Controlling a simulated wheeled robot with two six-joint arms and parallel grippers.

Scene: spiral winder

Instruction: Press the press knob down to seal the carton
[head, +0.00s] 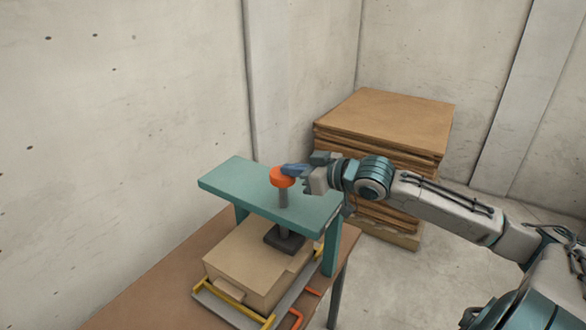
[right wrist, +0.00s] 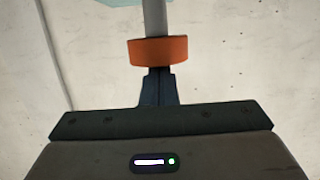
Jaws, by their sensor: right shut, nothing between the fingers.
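The orange press knob (head: 282,177) tops a grey shaft that passes through a teal bridge (head: 235,182). A dark press plate (head: 285,240) at the shaft's lower end sits at the carton's top. The tan carton (head: 240,262) lies under the bridge, partly hidden by it. My right gripper (head: 291,170) is shut and empty, its blue fingertips at the upper edge of the knob. In the right wrist view the closed fingers (right wrist: 158,85) meet the edge of the orange knob (right wrist: 160,51); whether they press on it I cannot tell. My left gripper is out of view.
The carton rests on a grey base with yellow rails (head: 232,309) and orange-red handles (head: 297,318), on a brown table (head: 150,296). A stack of brown boards (head: 388,115) stands behind on the right. Concrete walls close off the back.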

